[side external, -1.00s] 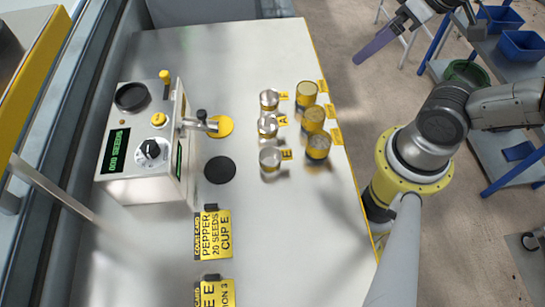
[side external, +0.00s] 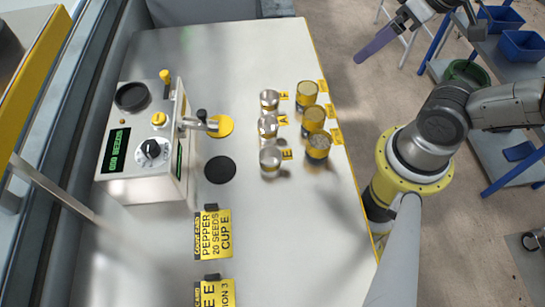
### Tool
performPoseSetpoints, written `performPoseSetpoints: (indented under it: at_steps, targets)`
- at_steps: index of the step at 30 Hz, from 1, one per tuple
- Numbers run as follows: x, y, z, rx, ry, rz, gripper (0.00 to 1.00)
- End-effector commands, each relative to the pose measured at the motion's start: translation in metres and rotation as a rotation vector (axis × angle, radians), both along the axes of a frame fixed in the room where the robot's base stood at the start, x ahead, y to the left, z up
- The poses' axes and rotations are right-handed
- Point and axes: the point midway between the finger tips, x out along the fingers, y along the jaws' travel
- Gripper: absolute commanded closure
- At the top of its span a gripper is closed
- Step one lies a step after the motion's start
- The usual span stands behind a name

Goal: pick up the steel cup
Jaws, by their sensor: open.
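Three small steel cups stand upright in a column on the pale table, right of its middle: an upper one (side external: 269,100), a middle one (side external: 267,125) and a lower one (side external: 270,160). Each has a small yellow letter tag at its right, too small to read surely. I cannot tell which one is the task's cup. My gripper (side external: 376,45) is at the top right, out past the table's right edge and well apart from the cups. It is open, with nothing seen in it, though its fingers overlap from this side.
A seeder machine (side external: 140,165) with a green display and a spout stands at the left. A black disc (side external: 220,170) and yellow cards (side external: 216,236) lie on the table.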

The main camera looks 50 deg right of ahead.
Motion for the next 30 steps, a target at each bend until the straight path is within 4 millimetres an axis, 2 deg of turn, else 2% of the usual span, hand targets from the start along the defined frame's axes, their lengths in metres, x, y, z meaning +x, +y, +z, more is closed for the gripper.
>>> performPoseSetpoints:
  at_steps: [8,12,17,20,24,27,30]
  targets:
    - [0.000,0.000,0.000,-0.028,-0.001,0.052,0.06]
    - [0.009,-0.001,0.011,-0.114,-0.025,0.203,0.06]
    - [0.040,0.013,0.017,-0.242,0.014,0.515,0.06]
    - [0.066,0.035,0.012,-0.315,0.059,0.771,0.06]
    - [0.096,0.081,-0.010,-0.395,0.131,1.132,0.06]
    - [0.108,0.121,-0.034,-0.431,0.187,1.362,0.06]
    - [0.107,0.156,-0.061,-0.444,0.247,1.516,0.06]
